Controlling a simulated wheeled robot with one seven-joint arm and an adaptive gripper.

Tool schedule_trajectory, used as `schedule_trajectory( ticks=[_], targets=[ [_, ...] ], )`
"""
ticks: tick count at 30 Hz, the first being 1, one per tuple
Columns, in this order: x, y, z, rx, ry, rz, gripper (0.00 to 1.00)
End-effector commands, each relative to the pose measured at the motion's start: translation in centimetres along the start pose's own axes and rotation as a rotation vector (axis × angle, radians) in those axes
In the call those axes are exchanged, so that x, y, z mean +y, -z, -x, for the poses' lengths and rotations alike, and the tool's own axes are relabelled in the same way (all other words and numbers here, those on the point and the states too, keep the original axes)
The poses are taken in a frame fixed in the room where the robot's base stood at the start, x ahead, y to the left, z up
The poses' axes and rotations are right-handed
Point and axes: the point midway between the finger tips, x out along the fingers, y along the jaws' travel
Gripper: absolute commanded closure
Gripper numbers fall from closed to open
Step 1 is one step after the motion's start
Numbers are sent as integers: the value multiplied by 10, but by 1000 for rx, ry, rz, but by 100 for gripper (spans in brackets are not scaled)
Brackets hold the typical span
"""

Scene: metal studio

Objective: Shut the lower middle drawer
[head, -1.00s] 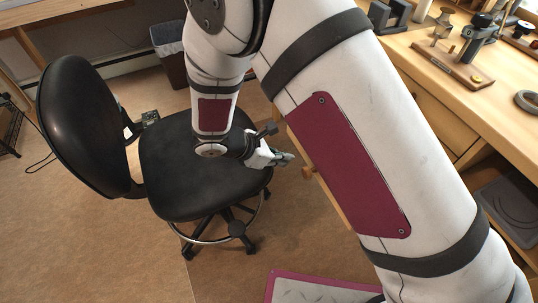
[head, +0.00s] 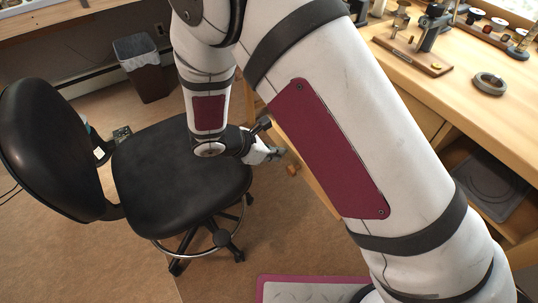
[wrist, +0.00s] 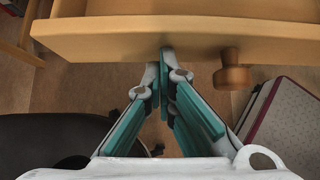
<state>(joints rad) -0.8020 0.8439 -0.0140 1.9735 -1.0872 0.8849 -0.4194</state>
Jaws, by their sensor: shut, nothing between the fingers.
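A light wooden drawer front with a round knob (wrist: 232,72) spans the top of the wrist view (wrist: 110,42). In the head view the drawer front (head: 318,188) shows as a strip standing out from the bench, mostly behind my arm, with its knob (head: 292,170). My gripper (wrist: 164,62) is shut and empty. Its fingertips are at the drawer front's face, left of the knob; I cannot tell whether they touch. In the head view my gripper (head: 277,154) is between the chair and the drawer front. How far the drawer stands out is hidden.
A black swivel chair (head: 175,175) stands close on the left of my gripper. The wooden bench top (head: 480,100) carries tools at the right. A waste bin (head: 140,65) stands at the back.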

Motion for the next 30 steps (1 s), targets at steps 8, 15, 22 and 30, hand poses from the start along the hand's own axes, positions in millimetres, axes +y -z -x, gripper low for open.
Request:
schedule_trajectory(
  ticks=[8,15,22,30],
  targets=[
    [-1,-49,-50,-3,4,-6,100],
    [-1,-96,-97,-3,4,-6,100],
    [-1,-133,-134,-3,3,-4,100],
    [0,-160,-159,-2,1,-3,100]
  ],
)
